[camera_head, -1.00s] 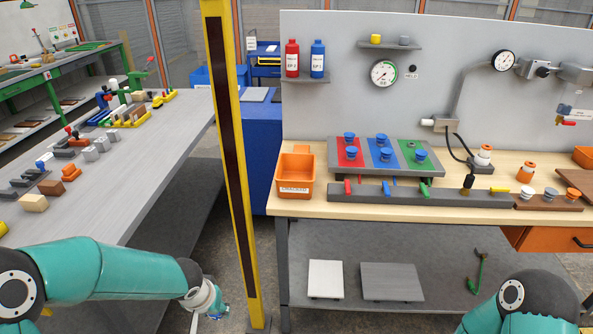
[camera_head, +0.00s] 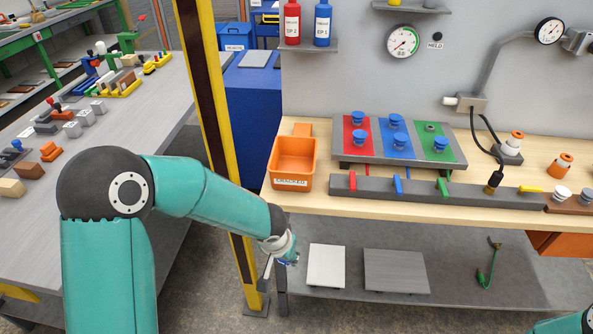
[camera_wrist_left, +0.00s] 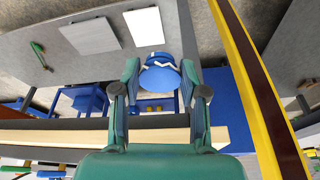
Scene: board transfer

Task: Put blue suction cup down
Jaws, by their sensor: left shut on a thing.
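My left gripper (camera_head: 284,250) is below and in front of the workbench's left front corner, just right of the yellow post. In the left wrist view its fingers (camera_wrist_left: 161,88) are shut on a blue suction cup (camera_wrist_left: 160,78) with a white zigzag line across it. In the head view this cup is mostly hidden by the gripper. An orange bin (camera_head: 291,178) labelled CRACKED stands on the bench's left end, above the gripper, and its inside looks empty. My right gripper is out of view.
A yellow post (camera_head: 214,110) stands close to my left arm. Right of the bin, a board (camera_head: 376,157) with red, blue and green strips carries several blue suction cups (camera_head: 399,140). A grey rail (camera_head: 400,188) with coloured levers runs along the bench's front. Plates (camera_head: 326,265) lie on the lower shelf.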

